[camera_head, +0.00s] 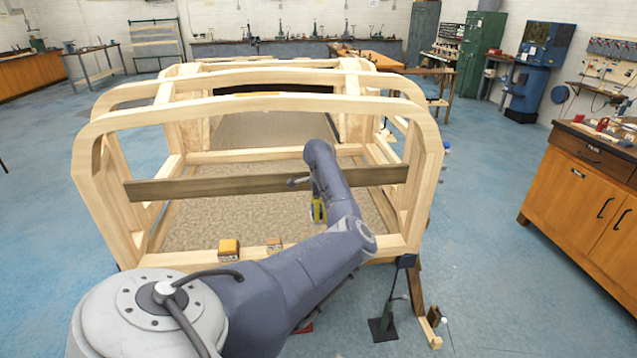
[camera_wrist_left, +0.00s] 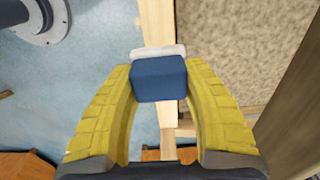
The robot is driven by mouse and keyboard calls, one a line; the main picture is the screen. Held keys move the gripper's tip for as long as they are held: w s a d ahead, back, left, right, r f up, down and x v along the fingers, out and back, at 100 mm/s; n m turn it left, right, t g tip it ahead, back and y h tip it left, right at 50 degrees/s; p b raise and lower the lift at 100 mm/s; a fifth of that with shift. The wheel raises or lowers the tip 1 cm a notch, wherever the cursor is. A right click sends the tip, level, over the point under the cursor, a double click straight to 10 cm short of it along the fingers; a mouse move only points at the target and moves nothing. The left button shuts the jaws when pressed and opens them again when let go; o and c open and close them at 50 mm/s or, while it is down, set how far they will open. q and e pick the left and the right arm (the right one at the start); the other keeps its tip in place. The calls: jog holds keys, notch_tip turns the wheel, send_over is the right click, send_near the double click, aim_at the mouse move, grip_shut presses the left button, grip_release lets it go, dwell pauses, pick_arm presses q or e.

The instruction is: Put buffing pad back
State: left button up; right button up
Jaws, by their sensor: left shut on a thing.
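My left gripper (camera_head: 318,210) shows as a small yellow patch in the head view, behind my own arm and inside the near end of the wooden bodyframe (camera_head: 270,102). In the left wrist view the yellow fingers (camera_wrist_left: 160,76) are shut on a blue block with a pale layer along its far edge, which looks like the buffing pad (camera_wrist_left: 160,84). The pad is hidden in the head view. In the wrist view it appears above a pale wooden rail (camera_wrist_left: 156,30); I cannot tell the height. My right gripper is in neither view.
Two small blocks, one orange-yellow (camera_head: 229,250) and one tan (camera_head: 274,244), sit on the frame's near rail. A dark plank (camera_head: 240,184) crosses the near opening. A wooden cabinet (camera_head: 590,180) stands at the right. Blue floor (camera_head: 490,220) is open between them.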

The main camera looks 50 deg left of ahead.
pick_arm(q)
notch_tip(320, 180, down, 14)
jog(key=shift+r, duration=0.2)
dwell(0.4)
jog(key=shift+f, duration=0.1)
jog(key=o, duration=1.3)
